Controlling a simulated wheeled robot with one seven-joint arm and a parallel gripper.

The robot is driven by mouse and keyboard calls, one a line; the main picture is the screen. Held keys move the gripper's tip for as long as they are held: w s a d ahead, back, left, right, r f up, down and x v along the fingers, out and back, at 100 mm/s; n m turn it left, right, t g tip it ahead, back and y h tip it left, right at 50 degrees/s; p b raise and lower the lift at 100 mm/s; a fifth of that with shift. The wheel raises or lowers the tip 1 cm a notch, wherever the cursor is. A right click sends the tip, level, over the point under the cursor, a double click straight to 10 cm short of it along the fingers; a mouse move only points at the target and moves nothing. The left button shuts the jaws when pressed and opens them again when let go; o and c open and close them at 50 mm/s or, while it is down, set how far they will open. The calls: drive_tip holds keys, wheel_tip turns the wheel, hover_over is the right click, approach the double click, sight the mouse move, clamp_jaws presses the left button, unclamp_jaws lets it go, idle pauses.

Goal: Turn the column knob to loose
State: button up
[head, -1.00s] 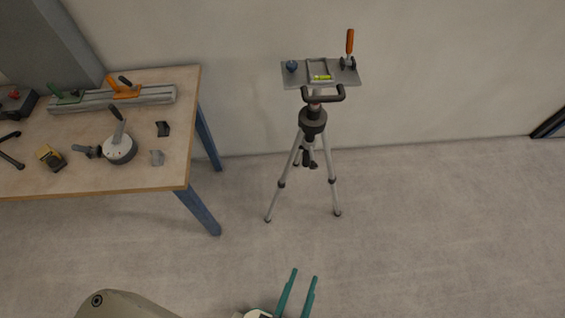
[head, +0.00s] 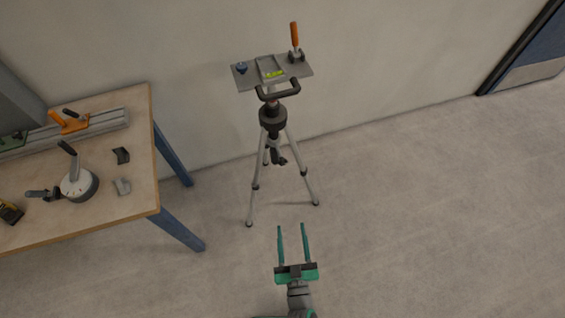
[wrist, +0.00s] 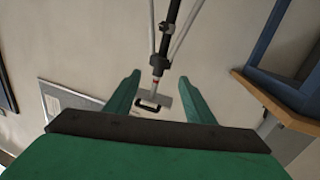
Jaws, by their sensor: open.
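A tripod (head: 250,190) with grey legs and a dark centre column stands on the floor near the wall. It carries a tilted grey plate (head: 290,75) on top. Under the plate are a black handle (head: 278,90) and a thick dark collar (head: 273,116). A small black knob-like part (head: 280,158) sits lower, between the legs; I cannot tell its setting. My gripper (head: 292,226) is open and empty, in front of the tripod and apart from it in the head view. In the wrist view the tripod column (wrist: 161,62) shows upside down beyond the green fingers.
On the plate are a blue knob (head: 241,68), a yellow-green level (head: 274,73) and an orange-handled clamp (head: 294,36). A wooden workbench (head: 140,150) with blue legs and several tools stands at the left. The floor right of the tripod is clear.

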sight(284, 164)
drive_tip(key=w+f+y, duration=0.1)
drive_tip(key=w+f, duration=0.2)
drive_tip(key=w, duration=0.7)
drive_tip(key=w+a+f+n+y, duration=0.1)
drive_tip(key=w+f, duration=0.1)
drive_tip(key=w, duration=0.9)
drive_tip(key=w+a+f+y, duration=0.1)
drive_tip(key=w+f, duration=0.2)
drive_tip(key=w, duration=0.7)
drive_tip(key=shift+w+a+f+n+g+y, duration=0.15)
drive_tip(key=shift+a+f+n+g+y, duration=0.15)
drive_tip(key=shift+y, duration=0.1)
drive_tip(key=c, duration=1.1)
